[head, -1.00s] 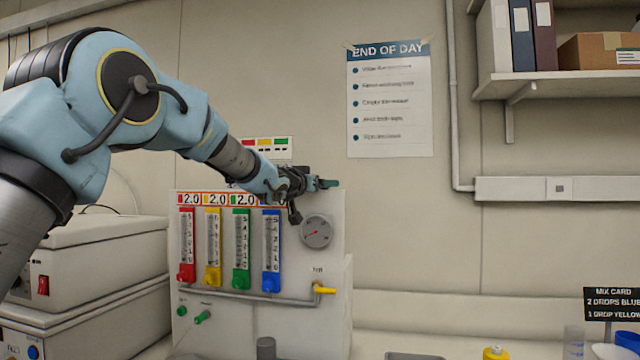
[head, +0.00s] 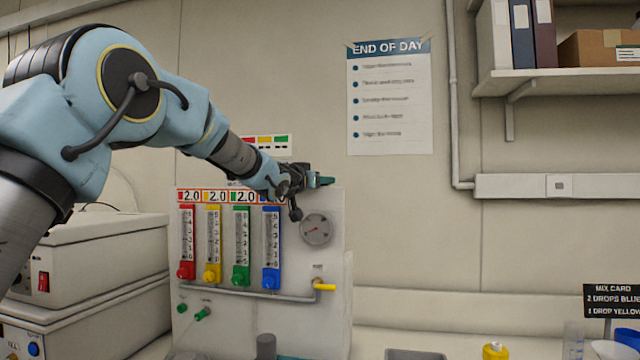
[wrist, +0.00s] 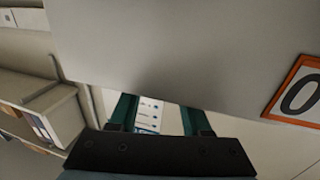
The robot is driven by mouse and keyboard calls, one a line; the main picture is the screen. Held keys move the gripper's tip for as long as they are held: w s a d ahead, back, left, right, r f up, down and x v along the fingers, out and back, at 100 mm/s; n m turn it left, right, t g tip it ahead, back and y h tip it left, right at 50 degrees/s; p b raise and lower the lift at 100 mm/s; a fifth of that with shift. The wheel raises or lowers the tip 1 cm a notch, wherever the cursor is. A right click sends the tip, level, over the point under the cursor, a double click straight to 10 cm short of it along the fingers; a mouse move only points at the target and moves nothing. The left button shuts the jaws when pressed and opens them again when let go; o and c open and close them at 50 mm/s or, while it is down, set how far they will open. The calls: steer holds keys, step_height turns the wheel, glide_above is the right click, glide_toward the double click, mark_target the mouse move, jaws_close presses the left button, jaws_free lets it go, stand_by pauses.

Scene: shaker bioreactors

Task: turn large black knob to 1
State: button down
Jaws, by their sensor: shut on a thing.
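My gripper (head: 320,181) is at the top right corner of the white instrument panel (head: 335,262), above the round gauge. In the wrist view, the two green fingers of my gripper (wrist: 160,115) stand apart, and a grey panel face (wrist: 190,55) hides their tips. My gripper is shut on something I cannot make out. I cannot pick out the large black knob with certainty. A dark grey cylinder (head: 266,346) stands low in front of the panel; I cannot tell what it is.
The panel carries red, yellow, green and blue flow tubes (head: 271,250), a gauge (head: 316,229) and a yellow valve handle (head: 324,287). White stacked devices (head: 100,250) stand to the left. A shelf (head: 560,85) and a poster (head: 390,100) are on the wall.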

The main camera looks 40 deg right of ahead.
steer(key=shift+w+f+n+t+y+b, duration=0.15)
steer(key=shift+f+n+t+y+b, duration=0.4)
steer(key=shift+b, duration=2.4)
steer(key=shift+w+r+n+t+y+b, duration=0.2)
steer(key=shift+n+t+b, duration=0.7)
steer(key=shift+b, duration=2.05)
steer(key=shift+s+f+t+y+b, duration=0.2)
steer(key=shift+t+b, duration=0.35)
steer(key=shift+b, duration=0.5)
steer(key=shift+s+d+r+b, duration=0.15)
steer(key=shift+r+b, duration=0.15)
steer(key=shift+b, duration=0.3)
steer(key=shift+r, duration=0.1)
steer(key=shift+c, duration=1.8)
jaws_free()
steer(key=shift+s+r, duration=0.1)
steer(key=shift+s, duration=0.05)
steer(key=shift+s, duration=0.1)
